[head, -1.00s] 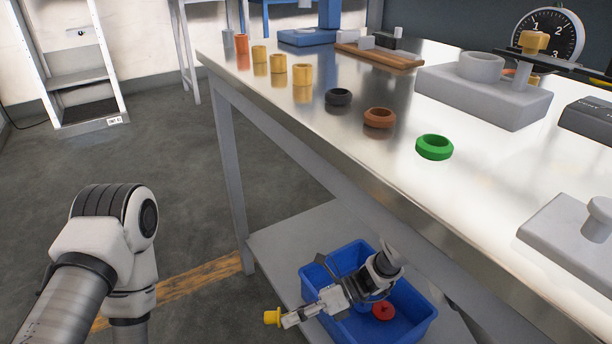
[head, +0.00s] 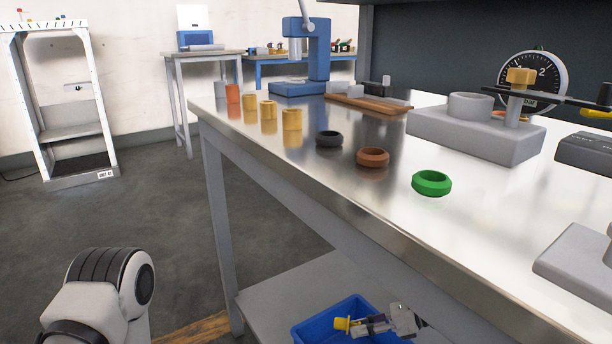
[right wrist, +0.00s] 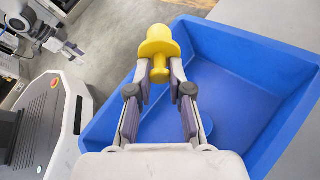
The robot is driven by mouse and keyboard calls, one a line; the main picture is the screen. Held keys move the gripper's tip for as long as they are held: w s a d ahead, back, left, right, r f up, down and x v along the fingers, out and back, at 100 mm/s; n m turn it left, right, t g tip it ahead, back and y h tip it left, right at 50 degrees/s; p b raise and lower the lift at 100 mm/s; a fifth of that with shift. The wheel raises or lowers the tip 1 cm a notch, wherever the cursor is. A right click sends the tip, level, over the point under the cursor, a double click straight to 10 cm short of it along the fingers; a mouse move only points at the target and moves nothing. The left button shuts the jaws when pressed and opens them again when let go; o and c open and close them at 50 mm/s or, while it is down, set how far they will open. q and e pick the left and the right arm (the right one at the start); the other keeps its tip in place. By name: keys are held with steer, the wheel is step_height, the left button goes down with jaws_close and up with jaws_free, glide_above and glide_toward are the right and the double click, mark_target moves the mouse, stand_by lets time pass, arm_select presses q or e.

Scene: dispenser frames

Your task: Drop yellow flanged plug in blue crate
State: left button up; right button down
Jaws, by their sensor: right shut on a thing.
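The yellow flanged plug (head: 342,323) is held in the fingertips of my right gripper (head: 354,325), low at the bottom of the head view. The right wrist view shows the plug (right wrist: 158,44) gripped at its stem, flange and head pointing outward. The blue crate (head: 303,334) stands on the bench's lower shelf, cut off by the frame. In the right wrist view the crate (right wrist: 250,52) spreads below the gripper, and the plug overlaps its rim. The height above the crate is unclear. My left gripper (right wrist: 72,50) is small in the right wrist view, its jaws unclear.
The metal bench top (head: 245,148) overhangs the shelf (head: 270,292) and crate. On it stand several yellow bushings (head: 291,119), plus black (head: 329,139), brown (head: 373,157) and green rings (head: 431,183), and a grey fixture (head: 475,133). Open floor lies left of the bench.

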steer(key=shift+f, duration=0.5)
steer(key=c, duration=1)
jaws_free()
steer(key=shift+d, duration=0.1)
steer(key=v, duration=1.1)
steer(key=shift+d, duration=0.35)
steer(key=shift+r, duration=0.15)
